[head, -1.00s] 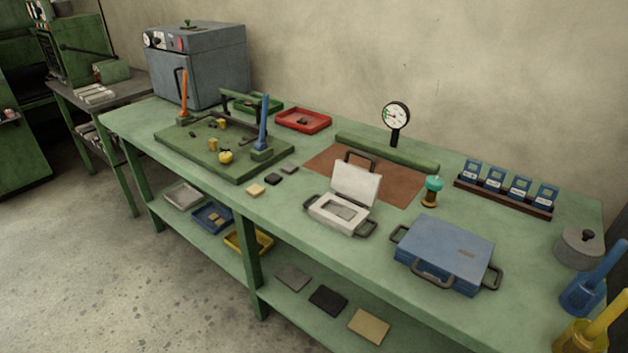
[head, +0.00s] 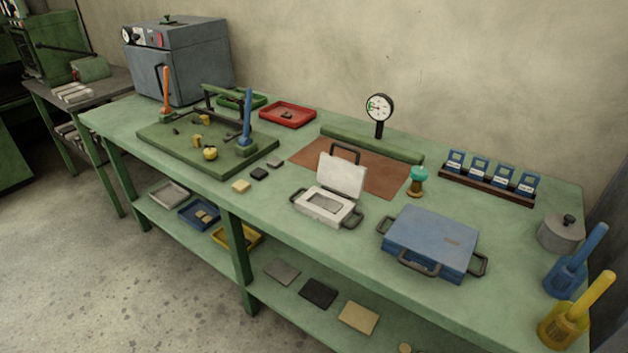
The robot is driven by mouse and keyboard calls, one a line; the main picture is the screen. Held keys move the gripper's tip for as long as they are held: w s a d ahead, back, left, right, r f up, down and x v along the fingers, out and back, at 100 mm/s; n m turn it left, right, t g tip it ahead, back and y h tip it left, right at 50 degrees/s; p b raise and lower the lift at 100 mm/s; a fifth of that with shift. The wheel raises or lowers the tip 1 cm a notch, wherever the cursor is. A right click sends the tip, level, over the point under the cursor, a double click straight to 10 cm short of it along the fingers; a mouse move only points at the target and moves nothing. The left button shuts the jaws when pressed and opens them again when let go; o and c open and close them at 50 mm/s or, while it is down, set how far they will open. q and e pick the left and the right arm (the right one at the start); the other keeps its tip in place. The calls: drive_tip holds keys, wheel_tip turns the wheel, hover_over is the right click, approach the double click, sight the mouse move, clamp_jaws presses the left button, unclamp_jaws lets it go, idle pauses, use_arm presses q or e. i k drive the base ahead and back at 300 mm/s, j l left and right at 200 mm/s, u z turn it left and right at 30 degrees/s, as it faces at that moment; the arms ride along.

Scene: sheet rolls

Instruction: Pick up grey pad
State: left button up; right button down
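A small grey pad (head: 274,164) lies flat on the green bench top, just right of the green board. A small black pad (head: 259,173) and a small cream-yellow pad (head: 241,187) lie beside it in a slanting row, with small gaps between them. A larger flat grey sheet (head: 282,271) lies on the lower shelf, next to a black sheet (head: 318,292) and a tan sheet (head: 358,317). Neither of my grippers shows in the head view.
Right of the pads stand an open white case (head: 327,205) and a closed blue case (head: 430,243). The green board (head: 180,148) with upright handles is to their left. A red tray (head: 287,112) lies behind. The bench strip around the pads is clear.

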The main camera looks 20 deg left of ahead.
sight(273, 163)
drive_tip(key=j+z, duration=0.15)
drive_tip(key=z, duration=0.15)
drive_tip(key=i+j+z, duration=0.1)
drive_tip(key=z, duration=0.25)
drive_tip(key=k+j+z, duration=0.1)
drive_tip(key=j+z, duration=0.35)
drive_tip(key=j, duration=1.2)
